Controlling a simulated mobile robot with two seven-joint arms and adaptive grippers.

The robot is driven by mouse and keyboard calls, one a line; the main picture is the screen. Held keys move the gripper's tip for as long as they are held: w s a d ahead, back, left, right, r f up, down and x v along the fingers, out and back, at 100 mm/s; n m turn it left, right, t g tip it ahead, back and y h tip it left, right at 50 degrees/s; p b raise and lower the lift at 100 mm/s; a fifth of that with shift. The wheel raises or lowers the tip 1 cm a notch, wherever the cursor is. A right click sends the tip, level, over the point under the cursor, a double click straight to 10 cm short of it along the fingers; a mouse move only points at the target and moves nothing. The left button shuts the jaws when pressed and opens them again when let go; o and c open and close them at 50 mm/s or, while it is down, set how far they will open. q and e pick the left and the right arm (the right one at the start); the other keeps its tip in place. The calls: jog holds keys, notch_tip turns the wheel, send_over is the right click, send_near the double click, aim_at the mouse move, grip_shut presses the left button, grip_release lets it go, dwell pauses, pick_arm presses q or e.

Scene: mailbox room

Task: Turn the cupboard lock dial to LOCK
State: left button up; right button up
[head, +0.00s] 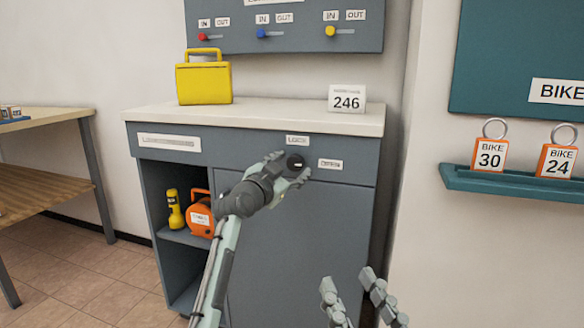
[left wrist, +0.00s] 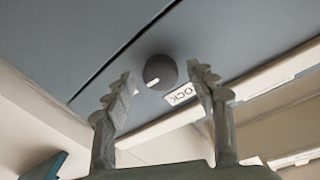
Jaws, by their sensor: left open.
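The dark round lock dial (head: 296,162) is on the front of the grey cupboard (head: 300,235). A LOCK label (head: 297,140) is above it, and another small label (head: 330,164) is to its right. My left gripper (head: 290,169) is open at the dial. In the left wrist view, the dial (left wrist: 160,71) lies between the spread fingertips, with gaps on both sides. Its white mark points down-left there, while the LOCK label (left wrist: 181,95) is at its lower right. My right gripper (head: 349,280) is low in the head view, fingers apart and empty.
A yellow lunchbox (head: 204,82) and a 246 sign (head: 346,101) stand on the cupboard top. A teal ledge (head: 520,184) with bike tags juts from the right wall.

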pick_arm(q)
jog(key=shift+w+d, duration=0.15)
jog(key=shift+w, duration=0.2)
pick_arm(e)
jog(key=shift+s+r, duration=0.1)
jog(key=shift+r, duration=0.15)
